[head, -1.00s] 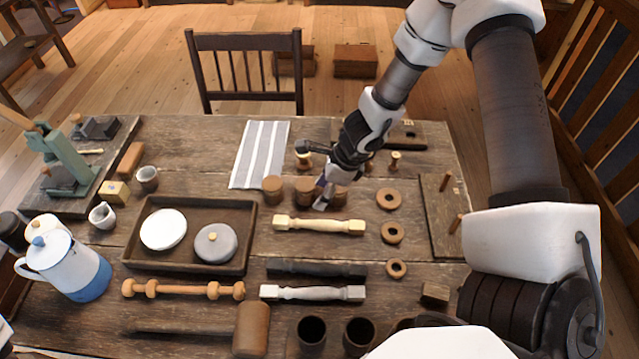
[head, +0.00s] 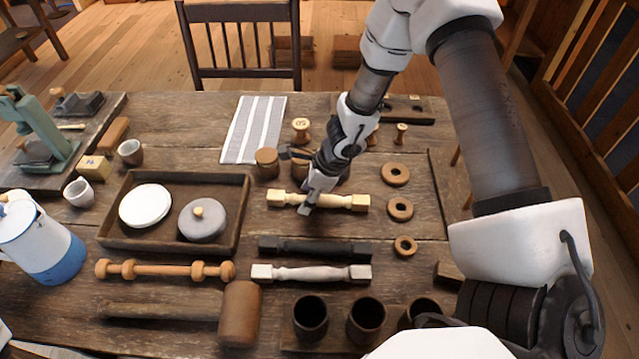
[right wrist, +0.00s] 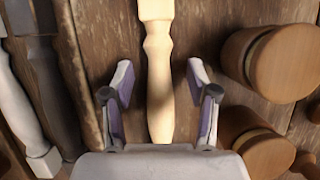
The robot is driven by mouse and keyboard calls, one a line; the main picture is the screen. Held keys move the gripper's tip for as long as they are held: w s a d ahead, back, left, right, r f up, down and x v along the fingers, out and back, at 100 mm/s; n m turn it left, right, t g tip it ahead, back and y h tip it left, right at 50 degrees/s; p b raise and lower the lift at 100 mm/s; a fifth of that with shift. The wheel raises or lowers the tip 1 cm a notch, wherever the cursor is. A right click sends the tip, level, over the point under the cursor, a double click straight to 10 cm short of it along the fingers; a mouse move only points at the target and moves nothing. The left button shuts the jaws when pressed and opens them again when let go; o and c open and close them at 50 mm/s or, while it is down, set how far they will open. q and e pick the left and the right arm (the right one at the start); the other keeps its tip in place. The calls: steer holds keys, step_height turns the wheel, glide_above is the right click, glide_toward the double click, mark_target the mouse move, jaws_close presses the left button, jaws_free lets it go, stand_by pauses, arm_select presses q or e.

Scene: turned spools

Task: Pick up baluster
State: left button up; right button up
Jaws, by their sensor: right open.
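A pale yellow wooden baluster (head: 340,201) lies crosswise on the table, and it runs up the middle of the right wrist view (right wrist: 157,60). My right gripper (head: 308,202) is over its left-middle part. In the right wrist view my open fingers (right wrist: 160,85) are on either side of the baluster, with gaps between. I cannot tell how far above the table the fingertips are. A black baluster (head: 315,248) and a whitish baluster (head: 312,273) lie nearer the front. My left gripper is not in view.
Round lidded wooden boxes (head: 267,163) stand just behind the baluster. Wooden rings (head: 400,210) lie to its right. A dark tray (head: 240,215) with a white plate (head: 146,205) is at left. Dark cups (head: 310,317) and a mallet (head: 240,313) are in front.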

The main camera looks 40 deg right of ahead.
steer(key=shift+c, duration=0.7)
jaws_close()
